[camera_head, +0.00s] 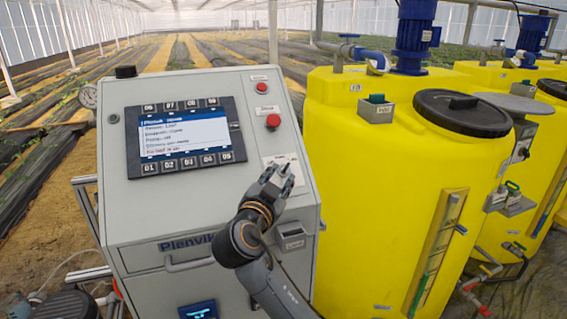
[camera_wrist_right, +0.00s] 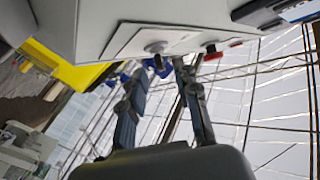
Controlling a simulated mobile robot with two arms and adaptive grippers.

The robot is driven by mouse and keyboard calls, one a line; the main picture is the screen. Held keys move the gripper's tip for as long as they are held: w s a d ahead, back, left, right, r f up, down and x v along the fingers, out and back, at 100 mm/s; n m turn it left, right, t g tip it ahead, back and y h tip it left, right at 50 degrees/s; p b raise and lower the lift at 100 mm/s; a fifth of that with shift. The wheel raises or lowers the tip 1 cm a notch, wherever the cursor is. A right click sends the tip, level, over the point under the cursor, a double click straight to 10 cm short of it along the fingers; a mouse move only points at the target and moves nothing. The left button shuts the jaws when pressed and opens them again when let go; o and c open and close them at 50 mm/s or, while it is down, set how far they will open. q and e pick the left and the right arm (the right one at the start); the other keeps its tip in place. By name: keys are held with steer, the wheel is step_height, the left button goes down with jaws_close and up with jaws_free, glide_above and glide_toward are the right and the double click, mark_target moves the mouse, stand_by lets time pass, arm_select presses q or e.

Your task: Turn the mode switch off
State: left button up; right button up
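The grey control cabinet (camera_head: 135,215) stands left of centre in the head view. My right gripper (camera_head: 279,178) is at the right part of its sloped front, over the lower part of a white label plate (camera_head: 281,159). The mode switch is hidden behind it there. In the right wrist view, a round grey switch base (camera_wrist_right: 157,47) sits on the plate. It lies just beyond my right gripper's fingertips (camera_wrist_right: 160,70), which are apart with a gap between them. I cannot tell whether they touch the switch. My left gripper is not in view.
A red push button (camera_head: 273,121) and a smaller red one (camera_head: 261,87) sit above the plate. A display (camera_head: 185,135) is to the left. A yellow tank (camera_head: 385,190) with a black lid (camera_head: 463,112) stands close on the right. A label marked Plenvik (camera_head: 187,243) is below.

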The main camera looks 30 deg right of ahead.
mark_target(285, 172)
steer(key=shift+p+x, duration=0.4)
steer(key=shift+x, duration=0.8)
steer(key=shift+w+d, duration=0.3)
steer(key=shift+d, duration=0.15)
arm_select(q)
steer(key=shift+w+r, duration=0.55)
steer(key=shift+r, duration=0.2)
arm_select(e)
steer(key=c, duration=0.6)
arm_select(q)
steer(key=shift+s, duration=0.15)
arm_select(e)
jaws_close()
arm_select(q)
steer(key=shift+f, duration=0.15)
